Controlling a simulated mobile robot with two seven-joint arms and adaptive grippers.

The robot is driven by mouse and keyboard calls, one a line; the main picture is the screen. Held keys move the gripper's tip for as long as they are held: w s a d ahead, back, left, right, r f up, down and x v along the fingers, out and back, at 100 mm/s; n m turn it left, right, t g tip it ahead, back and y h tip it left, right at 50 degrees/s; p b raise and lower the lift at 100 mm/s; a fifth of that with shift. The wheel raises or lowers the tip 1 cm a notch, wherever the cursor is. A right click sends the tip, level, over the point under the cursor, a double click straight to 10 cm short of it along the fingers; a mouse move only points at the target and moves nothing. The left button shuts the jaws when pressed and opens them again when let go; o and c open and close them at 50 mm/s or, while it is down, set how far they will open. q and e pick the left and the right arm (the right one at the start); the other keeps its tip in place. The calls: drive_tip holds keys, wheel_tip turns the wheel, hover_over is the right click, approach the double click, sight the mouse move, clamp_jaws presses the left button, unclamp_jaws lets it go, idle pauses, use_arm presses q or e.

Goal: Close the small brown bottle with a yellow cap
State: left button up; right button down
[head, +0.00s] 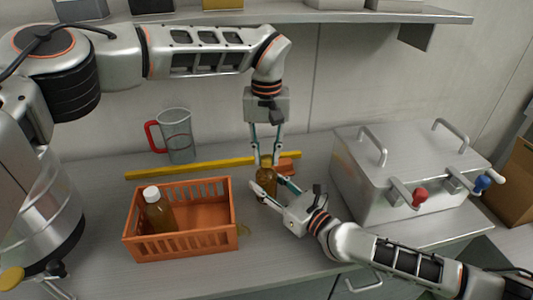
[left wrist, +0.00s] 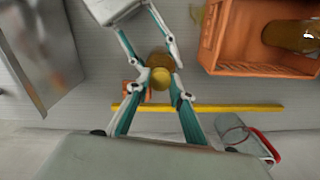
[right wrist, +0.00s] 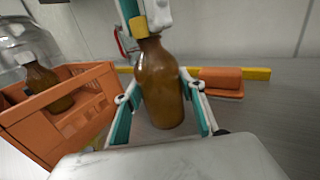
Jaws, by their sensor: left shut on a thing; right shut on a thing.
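The small brown bottle (head: 266,183) stands on the grey worktop. My right gripper (head: 274,187) is shut around its body, as the right wrist view shows the bottle (right wrist: 160,85) between the fingers. The yellow cap (left wrist: 160,78) is at the bottle's mouth, and it also shows in the right wrist view (right wrist: 139,28). My left gripper (head: 266,160) comes from above and is shut on the cap. The cap meets the top of the neck in the right wrist view; whether it is fully seated I cannot tell. The fingers partly hide both.
An orange crate (head: 185,242) with a white-capped bottle (head: 159,210) stands at left. Behind lie a yellow bar (head: 205,166) and an orange block (right wrist: 220,80); a clear red-handled jug (head: 178,137) is farther back. A metal tank (head: 385,165) with taps stands at right.

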use_arm(q)
drive_tip(key=o, duration=0.7)
drive_tip(key=shift+r, duration=2.25)
drive_tip(key=shift+c, duration=0.3)
